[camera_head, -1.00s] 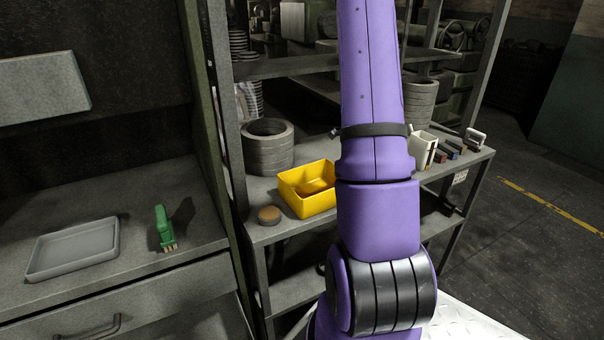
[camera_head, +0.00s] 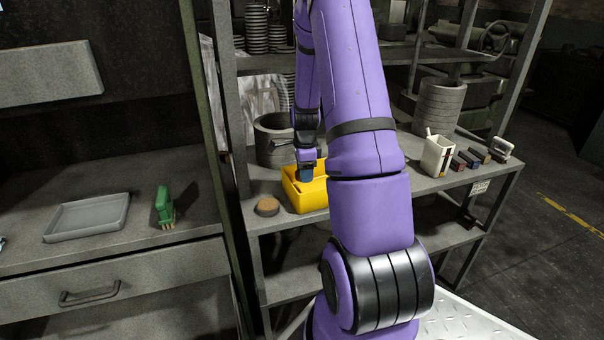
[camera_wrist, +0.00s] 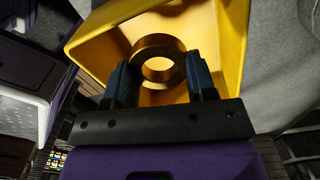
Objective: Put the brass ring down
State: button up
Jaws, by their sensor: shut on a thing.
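The brass ring (camera_wrist: 158,44) is between the two dark blue fingers of my gripper (camera_wrist: 160,75) in the wrist view. The gripper is shut on the ring's sides. Behind the ring is the inside of the yellow bin (camera_wrist: 222,22). In the head view my gripper (camera_head: 305,176) reaches down at the yellow bin (camera_head: 305,198) on the shelf, and the ring is hidden there. I cannot tell whether the ring touches the bin floor.
A small round brown-topped piece (camera_head: 267,206) sits left of the bin. A stack of grey rings (camera_head: 272,142) stands behind it. A white holder (camera_head: 437,155) and small blocks (camera_head: 468,160) are to the right. The left bench has a grey tray (camera_head: 88,217) and green brush (camera_head: 164,207).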

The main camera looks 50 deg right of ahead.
jog(key=shift+w+a, duration=0.1)
jog(key=shift+a, duration=0.1)
dwell(0.3)
jog(key=shift+f, duration=3.25)
jog(key=shift+f, duration=0.25)
jog(key=o, duration=1.1)
jog(key=shift+o, duration=0.2)
notch_tip(320, 180, up, 11)
jog(key=shift+f, duration=0.1)
